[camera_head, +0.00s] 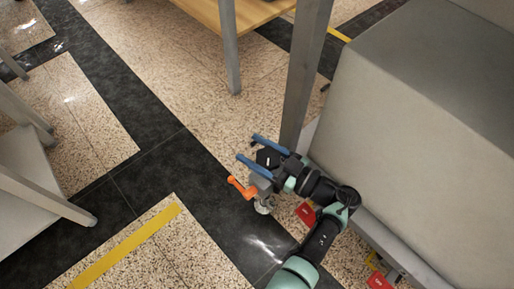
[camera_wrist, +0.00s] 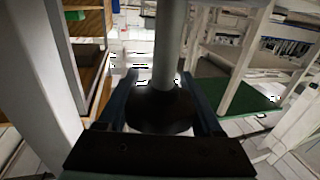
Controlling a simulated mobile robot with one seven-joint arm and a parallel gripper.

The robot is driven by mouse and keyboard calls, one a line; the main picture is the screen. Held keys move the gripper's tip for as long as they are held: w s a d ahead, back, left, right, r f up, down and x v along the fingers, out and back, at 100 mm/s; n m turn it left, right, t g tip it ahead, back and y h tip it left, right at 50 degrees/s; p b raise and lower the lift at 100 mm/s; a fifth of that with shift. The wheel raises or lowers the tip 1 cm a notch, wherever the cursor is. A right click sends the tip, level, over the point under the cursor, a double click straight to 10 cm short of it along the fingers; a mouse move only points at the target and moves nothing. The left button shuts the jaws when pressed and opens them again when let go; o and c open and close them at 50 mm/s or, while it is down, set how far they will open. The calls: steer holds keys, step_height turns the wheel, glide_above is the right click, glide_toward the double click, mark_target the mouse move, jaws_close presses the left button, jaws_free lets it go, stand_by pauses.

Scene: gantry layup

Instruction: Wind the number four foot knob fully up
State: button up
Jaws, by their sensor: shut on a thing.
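My gripper (camera_head: 248,147) has blue fingers and is beside the lower end of a grey upright post (camera_head: 303,75). In the wrist view my gripper (camera_wrist: 162,88) has its fingers on both sides of a dark, round, flared knob (camera_wrist: 160,112), and it is shut on it. A grey stem (camera_wrist: 166,45) rises from the middle of the knob. No number can be read on it. In the head view the gripper largely hides the knob. An orange lever (camera_head: 241,188) and a metal foot (camera_head: 264,204) show just below the gripper.
A large grey block (camera_head: 420,130) fills the right side, close to my arm. Red tags (camera_head: 306,213) sit low along its frame. A wooden table (camera_head: 240,12) stands at the back, and grey legs (camera_head: 45,195) at the left. The floor between is clear, with yellow tape (camera_head: 130,245).

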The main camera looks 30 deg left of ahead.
steer(key=shift+s+n+g, duration=0.1)
steer(key=shift+n+g, duration=0.3)
steer(key=o, duration=1.4)
steer(key=shift+c, duration=0.2)
steer(key=d, duration=1.3)
steer(key=shift+s, duration=0.35)
